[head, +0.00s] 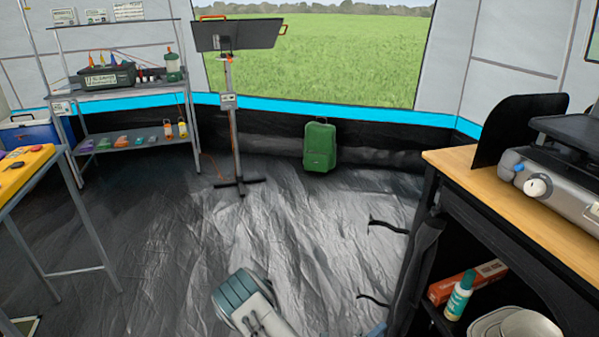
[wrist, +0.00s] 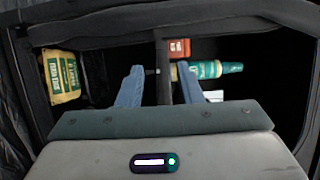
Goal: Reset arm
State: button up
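My gripper (wrist: 160,72) shows in the wrist view with its two blue fingers spread apart and nothing held between them. It faces the dark open shelf unit (wrist: 159,105), whose upright divider shows between and beyond the fingers. Whether the fingers touch the unit cannot be told. In the head view, part of my arm (head: 245,303) shows low in the middle, over the floor. A bit of blue at the bottom edge may be a fingertip; the rest of the gripper is out of that view.
A wooden counter (head: 470,165) with a stove (head: 560,180) stands right. Its shelf holds a teal bottle (head: 459,295), a red box (head: 468,281) and a yellow bag (wrist: 61,77). A yellow-topped table (head: 25,168) stands left. A green case (head: 319,147) is behind. The middle floor is clear.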

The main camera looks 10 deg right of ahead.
jog(key=s+a+r+m+g+y+p, duration=0.1)
jog(key=s+r+m+g+p, duration=0.25)
jog(key=r+m, duration=0.55)
jog(key=s+r+m+g+y+p, duration=0.2)
jog(key=r+m+g+p, duration=0.4)
jog(key=r, duration=0.6)
jog(key=s+a+r+m+g+y+p, duration=0.1)
jog(key=s+r+m+g+p, duration=0.15)
jog(key=r+m, duration=0.7)
jog(key=s+a+r+m+t+y+p, duration=0.2)
jog(key=r+m+p, duration=0.3)
jog(key=r, duration=0.5)
jog(key=s+a+r+m+t+y+p, duration=0.1)
jog(key=s+a+r+m+y+p, duration=0.2)
jog(key=r, duration=0.8)
jog(key=s+a+r+m+t+y+p, duration=0.2)
jog(key=a+r+m+y+p, duration=0.4)
jog(key=r+m, duration=0.3)
jog(key=shift+s+a+r+m+t+p, duration=0.35)
jog(key=shift+r+p, duration=0.3)
jog(key=shift+r, duration=0.3)
